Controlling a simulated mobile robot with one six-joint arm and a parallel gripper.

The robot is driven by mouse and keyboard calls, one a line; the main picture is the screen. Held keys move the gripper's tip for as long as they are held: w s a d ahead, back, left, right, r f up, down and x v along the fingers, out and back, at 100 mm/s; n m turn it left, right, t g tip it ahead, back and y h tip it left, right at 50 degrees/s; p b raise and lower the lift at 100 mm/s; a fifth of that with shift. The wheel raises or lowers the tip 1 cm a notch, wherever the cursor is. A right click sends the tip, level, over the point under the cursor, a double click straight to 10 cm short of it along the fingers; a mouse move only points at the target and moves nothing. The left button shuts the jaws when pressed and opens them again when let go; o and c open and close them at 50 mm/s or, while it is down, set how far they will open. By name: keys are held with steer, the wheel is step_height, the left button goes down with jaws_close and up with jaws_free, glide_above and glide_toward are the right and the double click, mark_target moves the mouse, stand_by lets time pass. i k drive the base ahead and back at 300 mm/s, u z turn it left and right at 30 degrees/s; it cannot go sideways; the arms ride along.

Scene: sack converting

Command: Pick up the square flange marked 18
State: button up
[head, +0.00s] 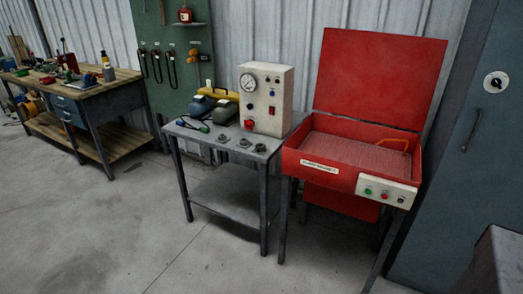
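Several small dark grey metal parts lie along the front of the grey metal table in the head view. One is at the left (223,138), one is in the middle (244,143) and one is at the right (260,148). They could be flanges, but their shape is too small to be sure of. No marking can be read, so I cannot tell which one bears 18. My gripper is not in view.
The grey table (203,142) also holds a gauge box (266,98). A red open-lidded washer (330,172) adjoins on the right, before a dark cabinet (465,150). A wooden workbench (95,92) stands far left. The concrete floor (110,235) in front is clear.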

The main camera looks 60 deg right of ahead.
mark_target(260, 149)
steer(key=i, duration=0.85)
